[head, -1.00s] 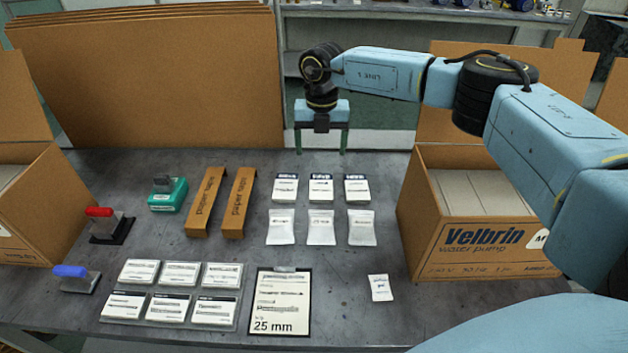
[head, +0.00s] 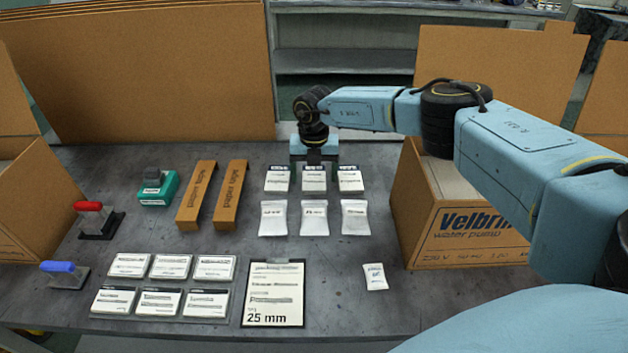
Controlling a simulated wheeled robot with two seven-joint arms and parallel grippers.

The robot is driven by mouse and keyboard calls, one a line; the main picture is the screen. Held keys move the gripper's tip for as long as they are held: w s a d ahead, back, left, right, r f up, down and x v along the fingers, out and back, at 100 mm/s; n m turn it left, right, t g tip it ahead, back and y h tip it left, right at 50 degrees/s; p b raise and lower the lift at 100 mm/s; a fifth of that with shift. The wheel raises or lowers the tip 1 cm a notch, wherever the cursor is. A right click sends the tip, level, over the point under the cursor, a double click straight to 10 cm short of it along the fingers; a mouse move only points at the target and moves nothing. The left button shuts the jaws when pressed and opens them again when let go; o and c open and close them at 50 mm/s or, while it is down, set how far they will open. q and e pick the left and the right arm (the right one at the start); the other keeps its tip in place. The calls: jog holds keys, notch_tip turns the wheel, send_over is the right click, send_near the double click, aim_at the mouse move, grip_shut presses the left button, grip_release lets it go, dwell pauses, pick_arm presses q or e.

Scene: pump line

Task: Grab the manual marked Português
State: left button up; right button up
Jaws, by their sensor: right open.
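Small white booklets with dark header bands lie in two places. A back row of three stands at the table's middle: left booklet (head: 277,179), middle booklet (head: 314,181), right booklet (head: 350,180). Two more rows lie at the front left, with one booklet (head: 171,267) in the middle of the far row. Their print is too small to read, so I cannot tell which is marked Português. My right gripper (head: 315,163) is open and empty, pointing down over the far edge of the back row's middle booklet; I cannot tell its height. My left gripper is out of view.
White packets (head: 314,218) lie in front of the back row. A clipboard (head: 274,296) reading "25 mm" lies at the front. Two brown cardboard strips (head: 231,195), a green stamp (head: 157,190) and red (head: 97,220) and blue-handled tools (head: 65,273) stand left. A Velbrin box (head: 462,237) stands right.

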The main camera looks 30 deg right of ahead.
jog(key=shift+c, duration=0.4)
jog(key=c, duration=1)
jog(key=shift+r, duration=0.15)
